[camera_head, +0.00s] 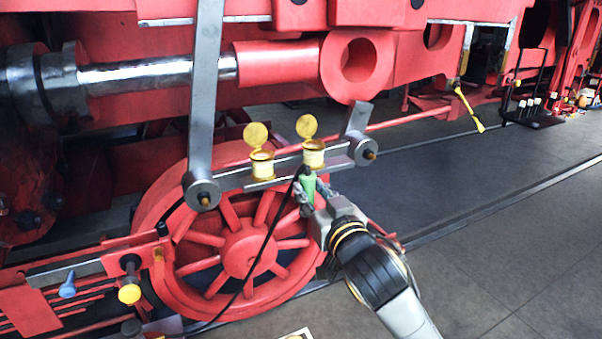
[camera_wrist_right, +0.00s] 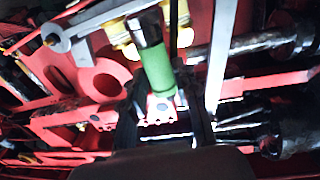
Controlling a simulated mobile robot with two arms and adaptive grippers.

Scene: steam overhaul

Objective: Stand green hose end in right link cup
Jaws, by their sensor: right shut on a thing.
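The green hose end (camera_head: 309,186) is held by my right gripper (camera_head: 314,196), just below and in front of the right link cup (camera_head: 313,155). In the right wrist view the green hose end (camera_wrist_right: 158,68) stands between the fingers, with a black part at its far end. The right cup is brass-yellow with a round lid (camera_head: 306,126) raised above it. The left link cup (camera_head: 262,166) looks alike, its lid (camera_head: 255,135) also raised. Both cups sit on the grey link bar (camera_head: 235,179). The hose end is outside the cups. My left gripper is not in view.
A black hose (camera_head: 262,250) hangs from the hose end down past the red spoked wheel (camera_head: 248,250). A grey upright rod (camera_head: 206,90) stands left of the cups. The red ring-shaped rod end (camera_head: 357,65) is above right.

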